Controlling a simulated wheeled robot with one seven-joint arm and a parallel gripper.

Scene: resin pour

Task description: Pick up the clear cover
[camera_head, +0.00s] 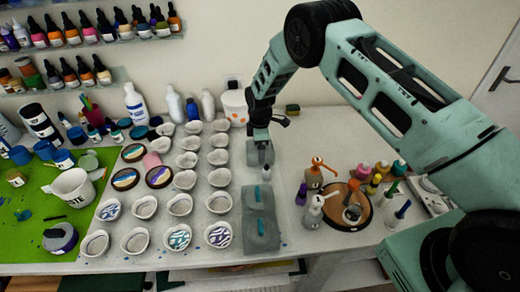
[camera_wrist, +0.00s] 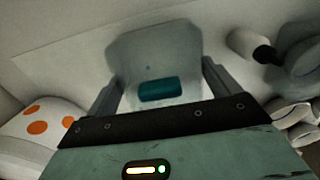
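A clear grey cover (camera_wrist: 150,48) with a teal handle (camera_wrist: 160,90) lies below my gripper (camera_wrist: 160,85) in the wrist view. The fingers stand wide apart, one on each side of the handle, with gaps between them and it. Whether they touch the cover is unclear. In the head view, my gripper (camera_head: 262,140) points down over this farthest cover (camera_head: 254,158), partly hiding it. Two more grey covers with teal handles, a middle one (camera_head: 252,202) and a near one (camera_head: 262,243), lie in line towards the table's front edge.
Rows of small white cups (camera_head: 219,178) stand left of the covers. A white pot with orange spots (camera_head: 234,106) stands close at the back left. Bottles and a round wooden tray (camera_head: 337,222) are to the right.

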